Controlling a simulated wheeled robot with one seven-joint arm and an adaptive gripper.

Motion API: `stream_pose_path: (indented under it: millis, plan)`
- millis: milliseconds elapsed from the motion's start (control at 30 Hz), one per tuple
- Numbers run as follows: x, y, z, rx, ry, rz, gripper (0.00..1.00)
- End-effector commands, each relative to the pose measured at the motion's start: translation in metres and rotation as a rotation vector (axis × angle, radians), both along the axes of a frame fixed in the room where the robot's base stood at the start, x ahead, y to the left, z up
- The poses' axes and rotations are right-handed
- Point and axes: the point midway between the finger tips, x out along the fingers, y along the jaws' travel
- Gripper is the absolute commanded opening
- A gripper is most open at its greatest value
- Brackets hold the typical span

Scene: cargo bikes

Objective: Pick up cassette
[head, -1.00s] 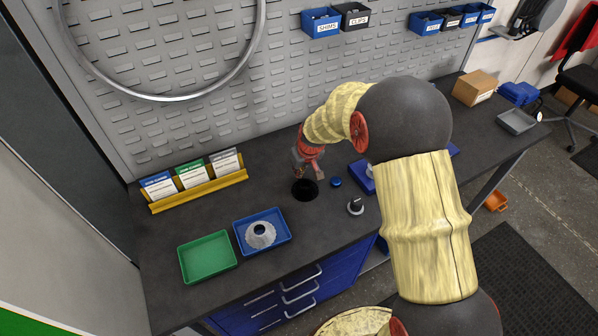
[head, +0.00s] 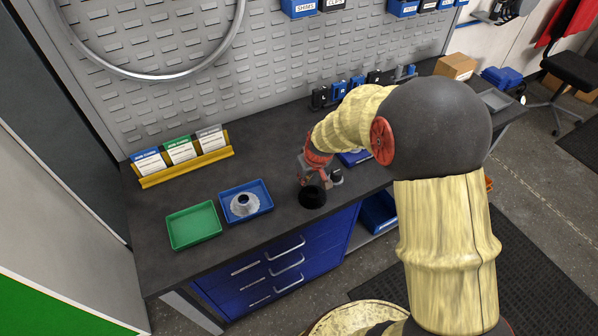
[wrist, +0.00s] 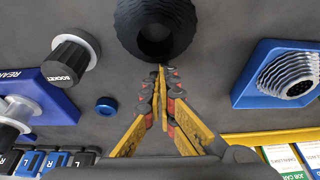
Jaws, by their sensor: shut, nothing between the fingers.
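The likely cassette is a silver ribbed cone with a central hole (head: 243,204), lying in a blue tray (head: 264,208) on the dark workbench. In the wrist view the cassette (wrist: 290,74) shows at the right edge inside the tray (wrist: 247,86). My gripper (wrist: 160,72) is shut and empty, its yellow and red fingers meeting at the tips. It is over the bench beside a round black piece with a dark opening (wrist: 157,30), well apart from the cassette. In the head view my gripper (head: 316,184) partly covers the area behind that black piece (head: 312,198).
A green tray (head: 194,226) stands left of the blue tray. A yellow card rack (head: 185,168) is behind them. In the wrist view a socket (wrist: 71,61), a small blue cap (wrist: 106,104) and a blue plate (wrist: 55,98) lie left. A pegboard (head: 280,60) rises behind the bench.

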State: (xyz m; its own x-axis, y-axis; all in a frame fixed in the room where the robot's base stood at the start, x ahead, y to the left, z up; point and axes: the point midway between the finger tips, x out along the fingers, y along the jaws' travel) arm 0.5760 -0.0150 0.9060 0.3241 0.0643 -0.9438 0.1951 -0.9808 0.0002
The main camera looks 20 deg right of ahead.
Motion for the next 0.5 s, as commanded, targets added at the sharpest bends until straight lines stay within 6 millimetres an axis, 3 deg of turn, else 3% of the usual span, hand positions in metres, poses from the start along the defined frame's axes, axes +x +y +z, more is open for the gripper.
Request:
stream_pose_path:
  millis: [200, 500]
  plan:
    - [-0.039, -0.007, -0.003, 0.001, 0.005, -0.002, 0.0]
    - [-0.053, -0.01, -0.002, 0.0, 0.005, 0.0, 0.0]
